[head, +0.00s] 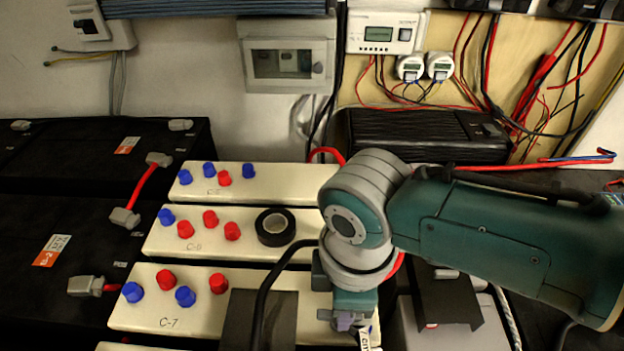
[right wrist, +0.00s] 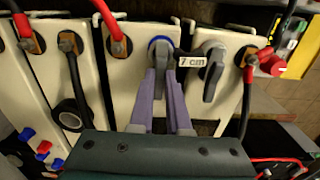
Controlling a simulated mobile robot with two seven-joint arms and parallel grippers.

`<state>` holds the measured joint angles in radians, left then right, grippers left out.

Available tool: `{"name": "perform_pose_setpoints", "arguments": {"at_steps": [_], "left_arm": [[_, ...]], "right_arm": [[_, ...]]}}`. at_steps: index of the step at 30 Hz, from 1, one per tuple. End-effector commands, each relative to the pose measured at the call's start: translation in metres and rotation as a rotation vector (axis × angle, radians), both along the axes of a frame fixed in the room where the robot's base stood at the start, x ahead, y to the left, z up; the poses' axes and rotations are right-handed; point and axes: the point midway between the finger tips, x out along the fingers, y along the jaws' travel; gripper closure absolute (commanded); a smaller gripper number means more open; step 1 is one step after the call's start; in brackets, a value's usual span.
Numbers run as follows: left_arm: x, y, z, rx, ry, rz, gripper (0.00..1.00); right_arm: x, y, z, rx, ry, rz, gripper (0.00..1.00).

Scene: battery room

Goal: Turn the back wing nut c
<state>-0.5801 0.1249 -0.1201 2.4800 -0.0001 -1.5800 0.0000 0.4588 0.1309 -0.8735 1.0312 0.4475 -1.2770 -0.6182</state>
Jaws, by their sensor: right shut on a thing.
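My right gripper (head: 350,322) reaches down at the right end of the front white cell (head: 150,312), marked C-7. In the right wrist view the two grey-purple fingers (right wrist: 163,72) are closed on a grey wing nut (right wrist: 160,45) with a blue ring around it. The fingers hide much of this nut. A tag (right wrist: 191,61) reading "7 cm" hangs beside it. Another grey wing nut (right wrist: 213,58) stands apart, to the right on the neighbouring cell. My left gripper is not in view.
White cells with red and blue caps stand in rows; a roll of black tape (head: 275,227) lies on one. Red cables with clamps (right wrist: 112,35) and black cables (right wrist: 70,55) run near my fingers. Black batteries (head: 70,240) fill the left side.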

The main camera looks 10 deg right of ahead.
Motion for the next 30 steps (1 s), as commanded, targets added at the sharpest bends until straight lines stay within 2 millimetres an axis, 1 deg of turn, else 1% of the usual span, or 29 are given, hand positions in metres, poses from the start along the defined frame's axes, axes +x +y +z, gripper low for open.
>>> {"name": "perform_pose_setpoints", "arguments": {"at_steps": [6,7,10,16,19,23,27,30], "left_arm": [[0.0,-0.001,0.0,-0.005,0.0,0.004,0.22],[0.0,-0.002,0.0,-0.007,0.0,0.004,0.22],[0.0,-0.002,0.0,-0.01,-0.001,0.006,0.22],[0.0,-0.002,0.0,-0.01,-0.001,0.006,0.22],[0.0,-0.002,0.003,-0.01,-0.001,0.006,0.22],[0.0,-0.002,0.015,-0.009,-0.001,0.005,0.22],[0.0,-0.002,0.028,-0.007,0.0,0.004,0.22],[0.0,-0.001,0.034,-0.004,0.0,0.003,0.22]], "right_arm": [[0.0,0.001,0.001,0.003,0.0,-0.002,1.0],[0.0,0.001,0.001,0.003,0.0,-0.002,0.83],[0.0,0.001,0.001,0.003,0.0,-0.002,0.72],[0.0,0.0,0.0,0.001,0.001,-0.001,0.72],[0.0,0.0,0.005,0.001,0.0,0.0,0.72],[0.001,0.0,0.026,0.003,-0.002,0.001,0.72],[0.001,0.0,0.056,0.003,-0.003,0.0,0.72],[0.001,0.001,0.074,0.004,-0.002,0.0,0.72]]}}
